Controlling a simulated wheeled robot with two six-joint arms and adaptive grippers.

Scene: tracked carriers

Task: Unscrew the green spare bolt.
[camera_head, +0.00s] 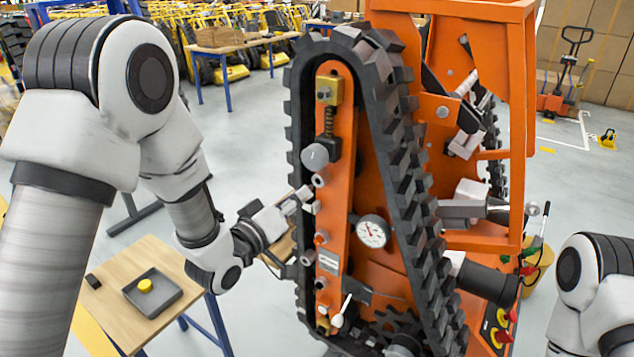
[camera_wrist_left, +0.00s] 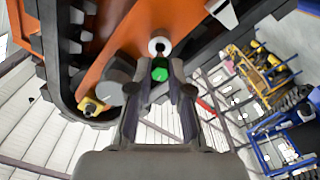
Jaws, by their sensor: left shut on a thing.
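The green spare bolt (camera_wrist_left: 160,73) shows in the left wrist view, between the fingertips of my left gripper (camera_wrist_left: 161,80). My left gripper (camera_head: 306,200) is shut on it, close to the orange side plate (camera_head: 337,200) inside the black track. A pale round end piece with a dark centre (camera_wrist_left: 159,46) lies just beyond the bolt, and I cannot tell whether the two touch. In the head view the fingers hide the bolt. My right gripper is out of view; only part of my right arm shows at the lower right.
The black track (camera_head: 400,160) surrounds the side plate, with a gauge (camera_head: 373,231) and a white-tipped lever (camera_head: 338,320) nearby. A wooden table (camera_head: 195,290) at lower left holds a grey tray (camera_head: 172,303) with a yellow round piece (camera_head: 145,286). Open floor lies behind.

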